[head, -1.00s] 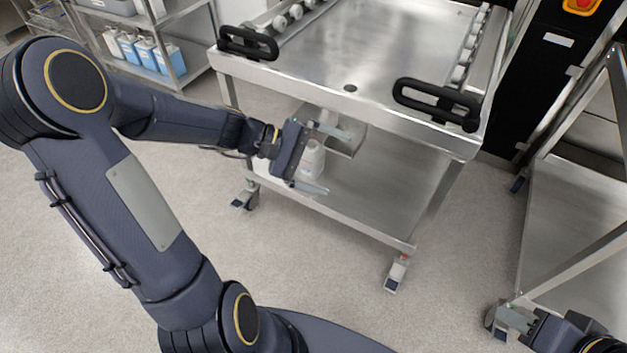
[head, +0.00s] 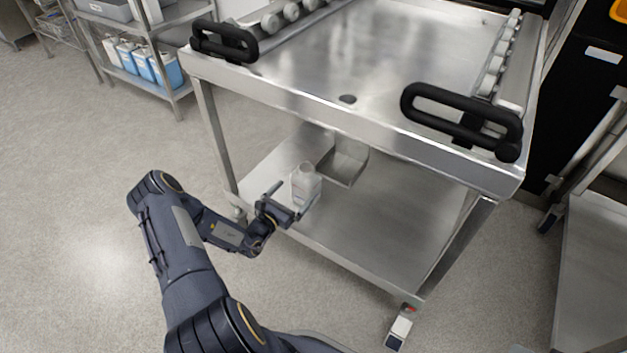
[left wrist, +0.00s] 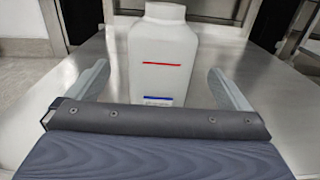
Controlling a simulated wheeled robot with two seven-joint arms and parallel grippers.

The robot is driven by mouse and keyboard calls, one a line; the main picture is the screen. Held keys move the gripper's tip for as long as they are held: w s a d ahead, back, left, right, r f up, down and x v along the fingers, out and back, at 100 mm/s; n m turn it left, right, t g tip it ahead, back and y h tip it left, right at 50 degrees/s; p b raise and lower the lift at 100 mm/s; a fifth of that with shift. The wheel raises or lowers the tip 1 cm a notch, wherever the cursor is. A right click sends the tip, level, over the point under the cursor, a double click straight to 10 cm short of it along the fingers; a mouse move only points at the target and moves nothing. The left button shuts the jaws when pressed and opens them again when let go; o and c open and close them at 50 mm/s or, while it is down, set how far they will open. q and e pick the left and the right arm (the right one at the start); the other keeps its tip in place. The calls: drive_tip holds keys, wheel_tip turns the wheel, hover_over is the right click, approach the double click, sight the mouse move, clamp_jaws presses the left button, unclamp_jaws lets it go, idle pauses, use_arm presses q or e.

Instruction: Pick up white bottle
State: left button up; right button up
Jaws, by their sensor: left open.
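The white bottle (head: 305,184) stands upright on the lower shelf of the steel cart, near its left front edge. My left gripper (head: 291,196) is open at the shelf edge, in front of the bottle. Its two fingers (left wrist: 160,88) point toward the bottle, one on each side, and the bottle appears between or just beyond the fingertips. No contact shows. My right gripper is not in view.
The cart's upper deck (head: 330,60) overhangs the lower shelf (head: 385,225). A metal tray-like bracket (head: 345,163) hangs right behind the bottle. Black handles (head: 462,115) stick out at the front. A shelf rack with blue-filled containers (head: 165,68) stands at back left.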

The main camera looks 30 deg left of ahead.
sight(306, 180)
use_arm(q)
drive_tip(key=w+b, duration=0.1)
drive_tip(key=w, duration=0.1)
drive_tip(key=w+b, duration=0.1)
drive_tip(key=w, duration=0.2)
drive_tip(key=w+d+b, duration=0.1)
drive_tip(key=w, duration=0.1)
drive_tip(key=shift+w+f+b, duration=0.15)
drive_tip(key=shift+w+b, duration=0.05)
drive_tip(key=shift+b, duration=0.15)
drive_tip(key=shift+w, duration=0.25)
drive_tip(key=shift+c, duration=0.4)
drive_tip(key=c, duration=1)
